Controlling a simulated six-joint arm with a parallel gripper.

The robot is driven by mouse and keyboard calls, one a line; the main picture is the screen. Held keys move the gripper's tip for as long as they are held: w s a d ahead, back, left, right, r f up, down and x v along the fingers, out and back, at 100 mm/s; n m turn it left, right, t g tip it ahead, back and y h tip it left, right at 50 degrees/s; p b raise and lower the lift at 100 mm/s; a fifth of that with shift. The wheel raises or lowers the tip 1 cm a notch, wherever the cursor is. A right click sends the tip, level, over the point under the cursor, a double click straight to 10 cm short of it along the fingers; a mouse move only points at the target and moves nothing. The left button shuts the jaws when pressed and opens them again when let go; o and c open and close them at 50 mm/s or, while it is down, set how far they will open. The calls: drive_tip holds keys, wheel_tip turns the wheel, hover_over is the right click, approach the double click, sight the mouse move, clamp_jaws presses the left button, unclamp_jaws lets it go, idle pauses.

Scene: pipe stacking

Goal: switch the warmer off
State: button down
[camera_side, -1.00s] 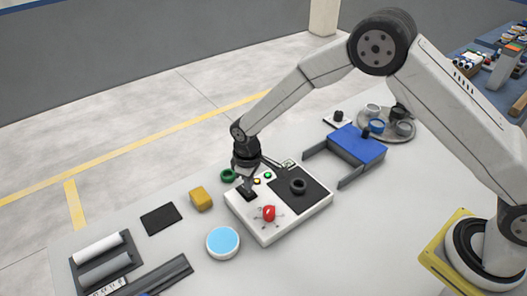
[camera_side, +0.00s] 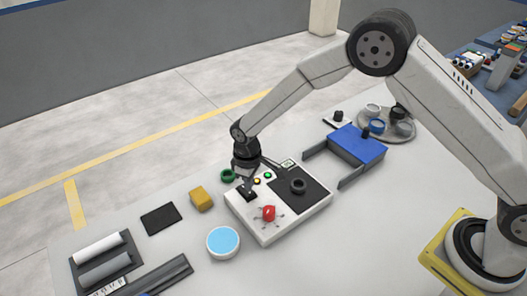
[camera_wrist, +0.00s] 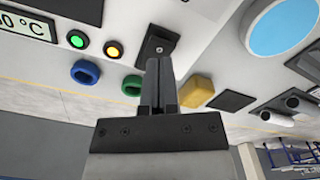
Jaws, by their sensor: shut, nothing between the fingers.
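The warmer (camera_side: 245,213) is a white box with a dark plate on its right half and a red knob (camera_side: 268,213) near its front. Its black switch (camera_side: 250,196) is near the left corner; it also shows in the wrist view (camera_wrist: 150,47). A green light (camera_wrist: 77,39) and a bright orange light (camera_wrist: 113,48) are beside it, with a display (camera_wrist: 28,28) partly cut off reading "0 °C". My gripper (camera_side: 247,189) is shut and empty, its fingertips (camera_wrist: 160,62) at the switch. They cover part of it; I cannot tell whether they touch it.
A dark ring (camera_side: 298,186) sits on the warmer's plate. A green ring (camera_side: 227,175) and a yellow block (camera_side: 201,198) are close to my gripper. A blue-topped round piece (camera_side: 222,242) stands in front. A blue block (camera_side: 357,145) on a grey frame is at the right.

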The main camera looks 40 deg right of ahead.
sight(251, 193)
drive_tip(key=shift+f, duration=1.2)
idle(1.0)
drive_tip(key=shift+r, duration=3.55)
drive_tip(key=shift+s+d+r, duration=0.1)
drive_tip(key=shift+d+r, duration=0.1)
drive_tip(key=shift+d, duration=0.05)
drive_tip(key=s+d+r+m+t, duration=0.1)
drive_tip(key=s+d+r+m, duration=0.2)
drive_tip(key=s+d, duration=0.5)
drive_tip(key=s+d+r+m+t, duration=0.1)
drive_tip(key=s+d+r+m, duration=0.2)
drive_tip(key=s+d+r, duration=0.2)
drive_tip(key=s+d, duration=0.3)
drive_tip(key=s, duration=0.4)
drive_tip(key=shift+r+t, duration=0.3)
drive_tip(key=shift+w, duration=0.1)
